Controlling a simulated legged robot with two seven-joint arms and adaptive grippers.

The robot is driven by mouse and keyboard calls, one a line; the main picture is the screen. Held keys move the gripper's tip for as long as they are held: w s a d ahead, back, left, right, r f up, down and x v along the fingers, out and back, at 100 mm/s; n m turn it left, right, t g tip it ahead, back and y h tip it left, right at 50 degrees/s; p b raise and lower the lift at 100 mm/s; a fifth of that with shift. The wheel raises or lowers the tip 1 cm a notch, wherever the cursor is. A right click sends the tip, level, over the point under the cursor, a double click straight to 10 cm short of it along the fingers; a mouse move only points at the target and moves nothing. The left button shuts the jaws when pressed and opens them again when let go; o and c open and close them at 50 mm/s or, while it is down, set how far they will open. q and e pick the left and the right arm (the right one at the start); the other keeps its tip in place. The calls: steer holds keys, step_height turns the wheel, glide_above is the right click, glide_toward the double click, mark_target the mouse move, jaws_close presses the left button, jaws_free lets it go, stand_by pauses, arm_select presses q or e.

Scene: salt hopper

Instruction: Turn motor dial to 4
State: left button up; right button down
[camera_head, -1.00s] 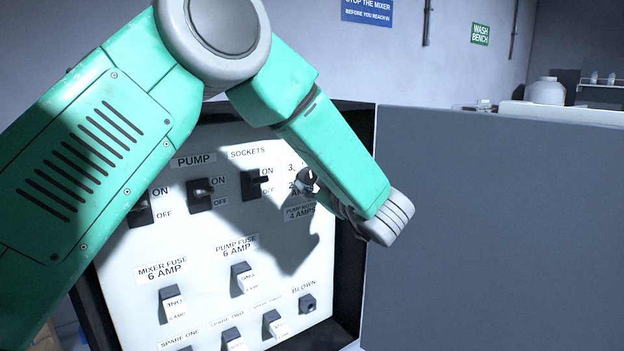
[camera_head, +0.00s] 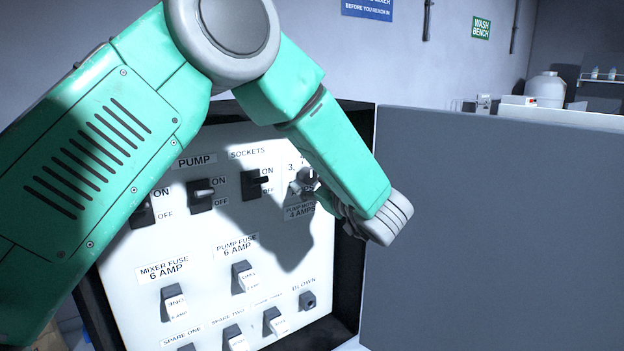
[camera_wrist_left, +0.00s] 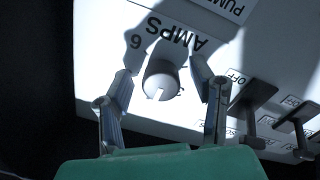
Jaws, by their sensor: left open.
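The motor dial (camera_wrist_left: 162,82) is a round pale knob with a notch in its lower edge in the left wrist view. "AMPS" and a "6" are printed upside down above it; the setting it points to cannot be read. My left gripper (camera_wrist_left: 165,66) is open, with one finger on each side of the dial; I cannot tell whether either finger touches it. In the head view my left gripper (camera_head: 308,184) is at the panel's upper right, above the "4 AMPS" label, and largely covers the dial and its numbers. My right gripper is out of view.
The white panel (camera_head: 215,300) carries switches just left of the dial, including the sockets switch (camera_head: 256,183), with fuses below. The panel sits in a dark-edged box. A large grey door or board (camera_head: 490,230) stands close on the right.

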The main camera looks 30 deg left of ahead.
arm_select(q)
steer(key=v, duration=1.2)
steer(key=shift+d, duration=0.15)
steer(key=shift+w, duration=0.1)
